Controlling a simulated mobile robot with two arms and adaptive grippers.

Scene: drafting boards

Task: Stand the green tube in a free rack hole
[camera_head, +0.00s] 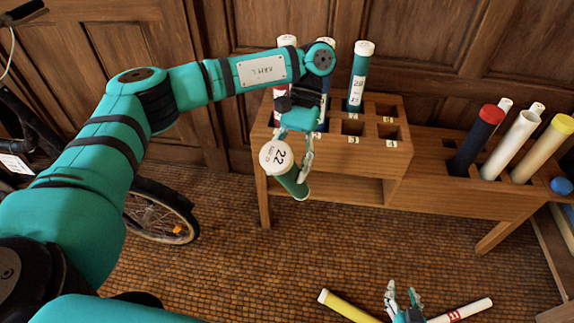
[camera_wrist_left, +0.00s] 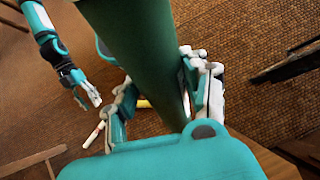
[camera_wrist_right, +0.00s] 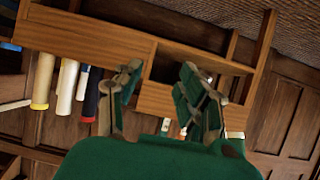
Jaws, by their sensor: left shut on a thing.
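My left gripper (camera_head: 296,150) is shut on the green tube (camera_head: 294,184), which has a white cap marked 22. It holds the tube tilted, cap toward the head camera, in front of the wooden rack (camera_head: 283,168) and clear of its holes. In the left wrist view the green tube (camera_wrist_left: 150,50) passes between the fingers (camera_wrist_left: 165,95). The rack's front middle hole (camera_head: 352,127), front right hole (camera_head: 389,132) and back right hole (camera_head: 387,110) look empty. My arm and gripper hide the left holes. My right gripper (camera_head: 402,298) is open and empty, low in front; its fingers (camera_wrist_right: 160,95) stand apart.
A teal tube (camera_head: 358,75) and two others stand at the rack's back. A lower bench (camera_head: 440,150) at right holds several tubes. A yellow tube (camera_head: 347,307) and a white tube (camera_head: 465,311) lie low in front. A bicycle wheel (camera_head: 160,212) is at left.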

